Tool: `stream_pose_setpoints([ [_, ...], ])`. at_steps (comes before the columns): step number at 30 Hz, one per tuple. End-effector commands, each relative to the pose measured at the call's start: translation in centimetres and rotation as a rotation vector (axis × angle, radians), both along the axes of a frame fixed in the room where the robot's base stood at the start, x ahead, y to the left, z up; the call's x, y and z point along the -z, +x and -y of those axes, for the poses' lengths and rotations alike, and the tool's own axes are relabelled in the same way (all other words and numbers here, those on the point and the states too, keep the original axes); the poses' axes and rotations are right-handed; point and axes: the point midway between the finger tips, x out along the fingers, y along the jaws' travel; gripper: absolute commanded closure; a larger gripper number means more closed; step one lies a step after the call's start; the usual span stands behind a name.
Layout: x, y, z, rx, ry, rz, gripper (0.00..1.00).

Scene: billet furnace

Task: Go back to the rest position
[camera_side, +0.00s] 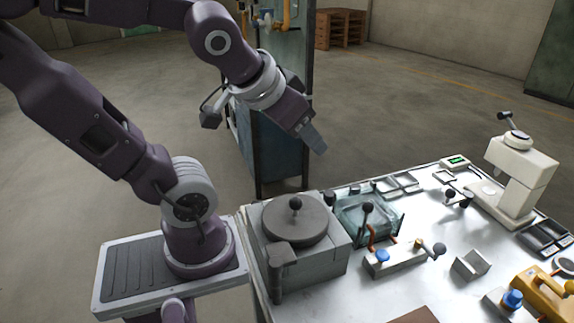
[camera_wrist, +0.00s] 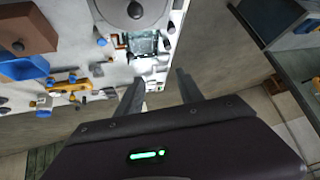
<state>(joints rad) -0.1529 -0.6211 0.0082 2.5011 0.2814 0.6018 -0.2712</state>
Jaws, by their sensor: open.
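My gripper (camera_side: 317,143) hangs in the air in the side view, above and behind the furnace's back edge, with its fingers pointing down and to the right. In the wrist view my gripper (camera_wrist: 158,88) shows two fingers spread apart with nothing between them. The billet furnace, a grey box with a round lid (camera_side: 296,221) and a black knob, stands at the near left of the bench, below my gripper. The lid lies on top of the furnace. It also shows at the top of the wrist view (camera_wrist: 115,10).
The metal bench (camera_side: 420,285) carries a glass-sided tank (camera_side: 367,220), a valve block (camera_side: 395,262), a white press (camera_side: 518,175), a small grey block (camera_side: 472,264) and a yellow tool (camera_side: 540,292). A tall blue-grey cabinet (camera_side: 278,150) stands behind my gripper. Open floor lies around.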

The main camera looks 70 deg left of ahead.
Motion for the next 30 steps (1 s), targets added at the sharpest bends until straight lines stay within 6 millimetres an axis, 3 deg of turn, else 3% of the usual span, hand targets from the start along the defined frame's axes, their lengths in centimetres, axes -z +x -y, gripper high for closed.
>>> stream_pose_setpoints([
  [1,0.2,-2.1,2.8,0.098,-0.041,-0.059,0.56],
  [3,0.6,-4.4,5.5,0.202,-0.087,-0.13,0.56],
  [6,0.7,-6.0,7.2,0.276,-0.119,-0.175,0.56],
  [30,0.8,-6.1,7.3,0.279,-0.122,-0.181,0.56],
])
